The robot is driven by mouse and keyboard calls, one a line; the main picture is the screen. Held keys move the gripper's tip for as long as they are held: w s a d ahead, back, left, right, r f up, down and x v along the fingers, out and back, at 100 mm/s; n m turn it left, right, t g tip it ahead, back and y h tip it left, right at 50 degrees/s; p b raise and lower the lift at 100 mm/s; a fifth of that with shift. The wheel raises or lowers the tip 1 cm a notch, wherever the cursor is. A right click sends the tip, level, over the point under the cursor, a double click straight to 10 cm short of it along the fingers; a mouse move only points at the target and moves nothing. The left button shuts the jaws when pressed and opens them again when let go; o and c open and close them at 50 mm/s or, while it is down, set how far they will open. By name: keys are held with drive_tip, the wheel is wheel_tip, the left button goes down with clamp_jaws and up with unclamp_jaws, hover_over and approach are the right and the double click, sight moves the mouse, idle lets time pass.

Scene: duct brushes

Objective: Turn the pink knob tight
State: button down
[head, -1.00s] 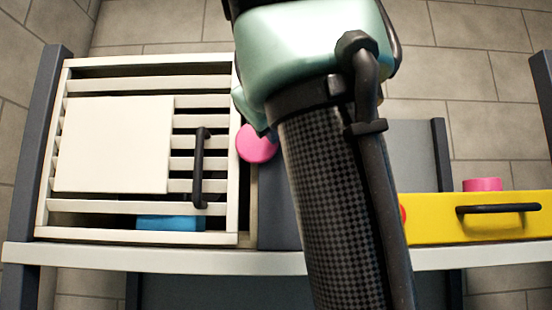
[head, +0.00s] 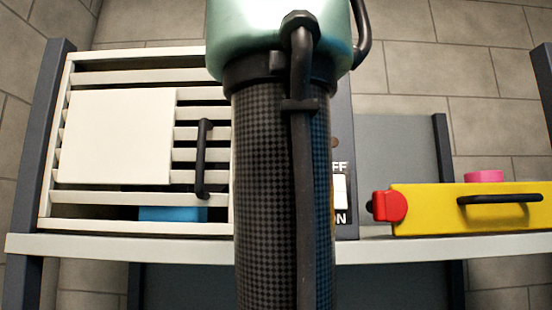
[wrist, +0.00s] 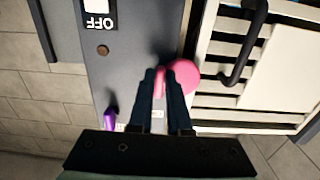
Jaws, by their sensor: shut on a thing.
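The pink knob (wrist: 184,77) shows in the wrist view, round and bright, at the edge between a grey panel and the white slatted door. In the head view my arm hides the knob and my gripper. The knob's tightness cannot be seen.
A white slatted cabinet (head: 84,210) with a black handle (head: 201,160) stands left. The grey panel has an OFF/ON switch (head: 340,190). A purple part (wrist: 110,116) shows nearby. A yellow box (head: 430,208) with a red part and a pink piece (head: 484,176) sits right.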

drive_tip(key=shift+r, duration=0.3)
drive_tip(key=c, duration=1.1)
unclamp_jaws()
drive_tip(key=shift+o, duration=1.2)
drive_tip(key=shift+w+f, duration=0.2)
